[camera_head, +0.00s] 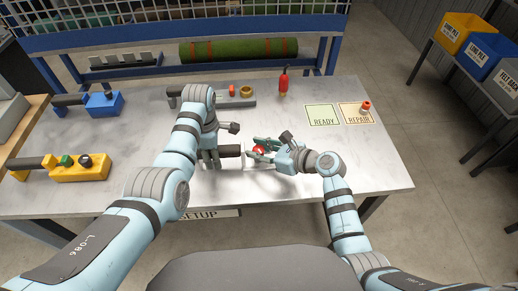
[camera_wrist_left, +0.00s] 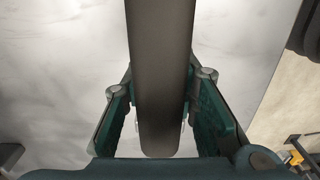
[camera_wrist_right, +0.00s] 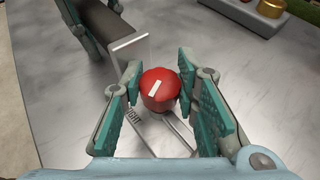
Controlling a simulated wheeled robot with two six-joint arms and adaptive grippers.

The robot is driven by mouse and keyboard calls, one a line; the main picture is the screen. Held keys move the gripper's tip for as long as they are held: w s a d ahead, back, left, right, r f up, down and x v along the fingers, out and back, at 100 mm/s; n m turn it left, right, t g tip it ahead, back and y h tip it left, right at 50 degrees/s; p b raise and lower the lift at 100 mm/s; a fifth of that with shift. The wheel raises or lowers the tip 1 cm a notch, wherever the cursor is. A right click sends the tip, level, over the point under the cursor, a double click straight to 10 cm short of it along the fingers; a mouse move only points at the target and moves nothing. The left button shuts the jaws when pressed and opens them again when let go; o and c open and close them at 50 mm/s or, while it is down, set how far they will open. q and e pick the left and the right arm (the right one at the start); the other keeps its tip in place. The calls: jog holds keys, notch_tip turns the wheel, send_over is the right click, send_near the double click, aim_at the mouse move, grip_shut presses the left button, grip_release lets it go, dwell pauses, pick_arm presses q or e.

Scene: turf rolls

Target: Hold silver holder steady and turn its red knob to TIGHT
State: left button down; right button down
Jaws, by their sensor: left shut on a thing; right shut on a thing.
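The silver holder (camera_wrist_right: 130,48) lies at the front middle of the table, largely hidden by my grippers. Its dark handle (camera_wrist_left: 160,70) runs between the fingers of my left gripper (camera_head: 212,158), which is shut on it. The holder's red knob (camera_wrist_right: 160,88) has a white pointer mark slanting from lower left to upper right. My right gripper (camera_head: 264,152) is shut on the knob, with one finger on each side. A partly hidden TIGHT label (camera_wrist_right: 134,124) lies below left of the knob in the right wrist view.
A yellow holder (camera_head: 80,170) and a blue holder (camera_head: 103,104) lie at left. Behind are another dark-handled tool (camera_head: 187,91), a red bottle (camera_head: 283,82), a green READY mat (camera_head: 322,108) and an orange REPAIR mat (camera_head: 353,119). The right table front is clear.

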jog(key=shift+s+f+m+t+h, duration=0.1)
jog(key=shift+m+t+h, duration=0.7)
jog(key=shift+m+h, duration=0.25)
jog(key=c, duration=1.2)
grip_release()
jog(key=shift+y, duration=0.25)
